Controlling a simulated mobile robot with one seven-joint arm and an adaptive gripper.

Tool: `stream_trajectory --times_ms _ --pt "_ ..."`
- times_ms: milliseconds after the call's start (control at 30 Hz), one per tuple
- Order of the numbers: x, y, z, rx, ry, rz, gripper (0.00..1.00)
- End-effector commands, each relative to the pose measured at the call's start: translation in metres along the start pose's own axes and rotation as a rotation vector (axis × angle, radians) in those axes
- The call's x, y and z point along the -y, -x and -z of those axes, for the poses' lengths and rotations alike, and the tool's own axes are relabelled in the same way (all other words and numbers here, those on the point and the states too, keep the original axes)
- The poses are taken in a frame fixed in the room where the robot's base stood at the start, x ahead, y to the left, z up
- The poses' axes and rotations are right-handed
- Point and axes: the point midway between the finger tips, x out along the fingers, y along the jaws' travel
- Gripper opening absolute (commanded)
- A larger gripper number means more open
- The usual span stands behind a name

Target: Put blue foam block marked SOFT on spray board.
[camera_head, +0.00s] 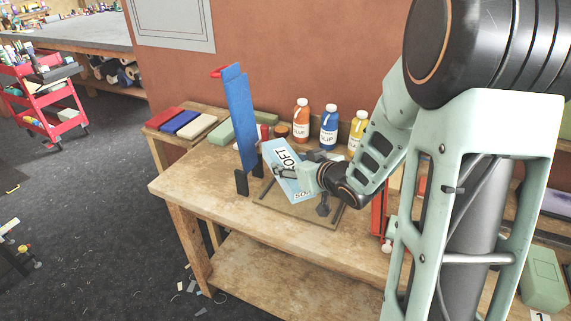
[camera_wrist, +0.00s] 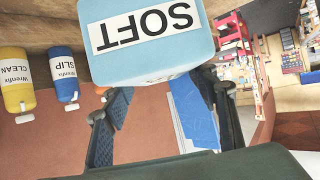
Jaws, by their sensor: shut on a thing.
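The light blue foam block (camera_wrist: 150,67) carries a white SOFT label. It fills the top of the wrist view, with the lettering upside down there. In the head view the block (camera_head: 282,180) is tilted above a flat brown board (camera_head: 318,217) on the workbench, which looks like the spray board. My gripper (camera_head: 309,180) is shut on the block from its right side. In the wrist view my gripper's two dark fingers (camera_wrist: 163,90) reach up to the block's sides. Whether the block's lower edge touches the board cannot be told.
A tall blue panel (camera_head: 241,115) stands upright left of the block. Orange, blue (camera_head: 328,127) and yellow bottles stand behind. Red, blue and cream blocks (camera_head: 181,123) lie at the back left. The bench's front left (camera_head: 190,185) is clear.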

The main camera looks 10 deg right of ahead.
Motion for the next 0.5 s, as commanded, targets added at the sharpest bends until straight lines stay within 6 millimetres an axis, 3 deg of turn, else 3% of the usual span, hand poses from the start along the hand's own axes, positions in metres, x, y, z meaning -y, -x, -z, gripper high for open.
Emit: stream_trajectory --times_ms 500 --pt "-0.019 -0.006 -0.003 -0.001 -0.141 -0.287 0.28"
